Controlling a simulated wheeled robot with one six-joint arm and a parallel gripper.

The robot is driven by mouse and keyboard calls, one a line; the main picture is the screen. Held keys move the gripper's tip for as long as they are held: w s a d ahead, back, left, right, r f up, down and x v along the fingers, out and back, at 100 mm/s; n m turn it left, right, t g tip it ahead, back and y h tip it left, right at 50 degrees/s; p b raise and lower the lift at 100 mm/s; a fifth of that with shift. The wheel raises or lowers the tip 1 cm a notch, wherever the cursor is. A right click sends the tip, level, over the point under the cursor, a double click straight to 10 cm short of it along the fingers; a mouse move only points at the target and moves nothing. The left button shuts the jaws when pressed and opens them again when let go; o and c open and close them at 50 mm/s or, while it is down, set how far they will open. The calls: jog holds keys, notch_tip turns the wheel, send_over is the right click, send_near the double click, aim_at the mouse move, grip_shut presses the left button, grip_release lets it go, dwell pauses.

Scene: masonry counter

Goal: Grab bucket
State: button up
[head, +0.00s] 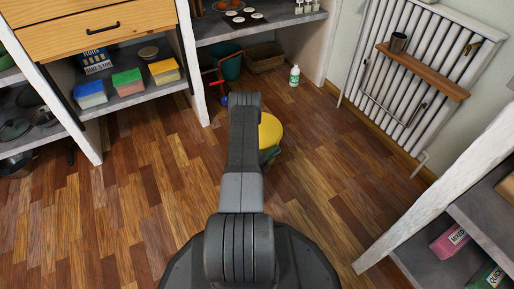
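A teal bucket (231,67) stands on the floor in the recess under the counter, at the top middle of the head view. Red parts show at its left side, and I cannot tell whether they belong to it. My arm reaches forward up the middle of the view and ends in the picture just below the bucket. My gripper is not visible, so its fingers and anything in them cannot be seen.
A yellow round-topped object (270,131) is partly hidden behind my arm. A wicker basket (265,59) is right of the bucket, and a white bottle (294,76) stands farther right. Shelving flanks the left and lower right. A radiator (420,75) lines the right wall. Wooden floor (340,170) is open.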

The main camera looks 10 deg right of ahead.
grip_shut()
jog(key=shift+r, duration=0.1)
